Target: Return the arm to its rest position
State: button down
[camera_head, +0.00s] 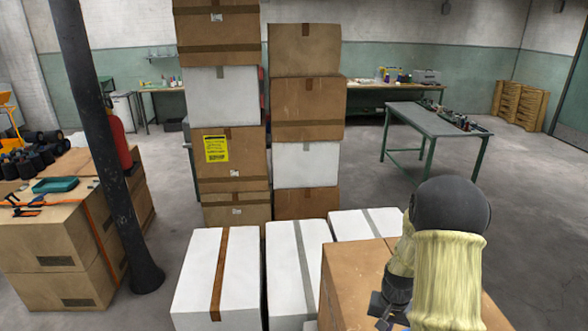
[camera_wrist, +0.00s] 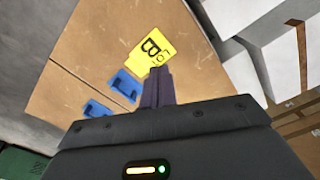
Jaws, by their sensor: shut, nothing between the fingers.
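My gripper (camera_wrist: 158,87) is shut and empty in the wrist view, its two dark fingers pressed together. It points over the top of a brown cardboard box (camera_wrist: 100,45). In the head view my gripper (camera_head: 387,312) is a dark shape low over a brown box (camera_head: 345,272) at the front right, partly hidden by my arm. My arm, with a pale ribbed cover and a dark rounded joint, stands at the lower right. Whether the fingers touch the box cannot be told.
A yellow lettered tag (camera_wrist: 152,55) and blue pieces (camera_wrist: 124,85) lie on the box near the fingertips. White boxes (camera_head: 230,265) stand to the left, with tall box stacks (camera_head: 307,100) behind. A dark pole (camera_head: 95,130) rises at left. Open floor surrounds the metal table (camera_head: 425,118).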

jog(key=s+a+r+n+t+b, duration=0.2)
jog(key=s+a+r+n+b, duration=0.3)
jog(key=s+a+r, duration=0.3)
jog(key=s+a+b, duration=0.1)
jog(key=s+a, duration=0.3)
jog(key=shift+a+r, duration=0.3)
jog(key=shift+r, duration=0.05)
jog(key=shift+s, duration=0.1)
dwell(1.2)
